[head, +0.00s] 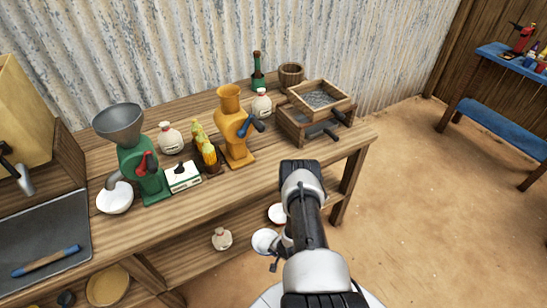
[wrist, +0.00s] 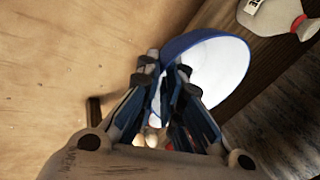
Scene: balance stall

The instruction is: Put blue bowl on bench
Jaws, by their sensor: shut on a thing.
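The blue bowl (wrist: 222,68), blue outside and white inside, is held by its rim in my gripper (wrist: 160,95). In the head view the bowl (head: 264,241) shows its white inside at the front edge of the lower shelf, below the bench top. My gripper (head: 279,254) is partly hidden by my arm there. The wooden bench (head: 215,203) has a bare strip along the front of its top. I cannot tell whether the bowl touches the shelf.
A green grinder (head: 150,180), a yellow grinder (head: 232,128), a scale (head: 183,176) and a sieve box (head: 312,118) stand on the bench. Sandy floor lies right.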

